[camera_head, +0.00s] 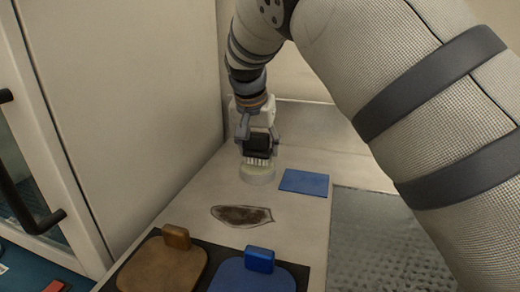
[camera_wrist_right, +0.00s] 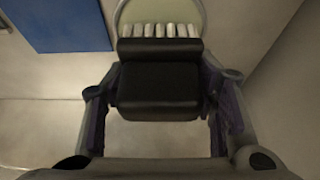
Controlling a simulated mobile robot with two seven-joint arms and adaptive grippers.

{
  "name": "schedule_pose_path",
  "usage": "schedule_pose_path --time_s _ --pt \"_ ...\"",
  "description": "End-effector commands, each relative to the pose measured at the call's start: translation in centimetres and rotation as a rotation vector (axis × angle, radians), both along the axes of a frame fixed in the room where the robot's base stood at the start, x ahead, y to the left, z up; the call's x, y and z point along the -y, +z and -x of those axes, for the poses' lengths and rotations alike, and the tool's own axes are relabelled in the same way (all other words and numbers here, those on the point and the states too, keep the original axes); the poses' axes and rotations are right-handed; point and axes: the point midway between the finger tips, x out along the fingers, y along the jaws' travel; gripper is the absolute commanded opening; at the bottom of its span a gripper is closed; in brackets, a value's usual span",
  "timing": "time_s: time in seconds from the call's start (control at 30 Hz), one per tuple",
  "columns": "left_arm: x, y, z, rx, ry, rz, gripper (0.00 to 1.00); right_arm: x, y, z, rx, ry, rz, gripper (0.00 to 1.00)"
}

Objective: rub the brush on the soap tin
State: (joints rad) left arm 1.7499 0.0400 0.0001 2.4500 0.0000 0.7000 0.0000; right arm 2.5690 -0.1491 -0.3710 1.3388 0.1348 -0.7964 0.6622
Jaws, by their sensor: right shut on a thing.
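My right gripper (camera_head: 258,142) points down and is shut on the black brush (camera_head: 257,145). The brush's white bristles hang at its lower edge. They also show in the right wrist view (camera_wrist_right: 160,30), where the brush's black body (camera_wrist_right: 158,88) sits between the two fingers. The round, pale soap tin (camera_head: 257,177) stands on the bench under the bristles. Part of its rim (camera_wrist_right: 125,14) shows behind the bristles at the top of the wrist view. The bristles overlap the tin's far part; I cannot tell whether they touch it. My left gripper is not in view.
A flat blue pad (camera_head: 304,182) lies right of the tin. A brown block-handled plate (camera_head: 163,265) and a blue one (camera_head: 252,277) are at the front. A tall wall panel (camera_head: 120,90) bounds the left.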

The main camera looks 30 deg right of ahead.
Motion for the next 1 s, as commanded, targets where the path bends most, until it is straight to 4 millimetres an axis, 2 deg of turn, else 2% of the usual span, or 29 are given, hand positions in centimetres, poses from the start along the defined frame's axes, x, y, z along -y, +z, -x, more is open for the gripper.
schedule_pose_path --time_s 0.03,0.5,1.0 --pt "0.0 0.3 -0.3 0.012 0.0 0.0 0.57 0.0 1.1 0.0 0.01 0.001 0.001 0.3" --pt "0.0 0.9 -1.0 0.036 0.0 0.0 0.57 0.0 5.6 0.0 0.009 0.0 0.0 0.3" --pt "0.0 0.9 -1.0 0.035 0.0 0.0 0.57 0.0 5.7 0.0 0.005 0.0 0.001 0.3"
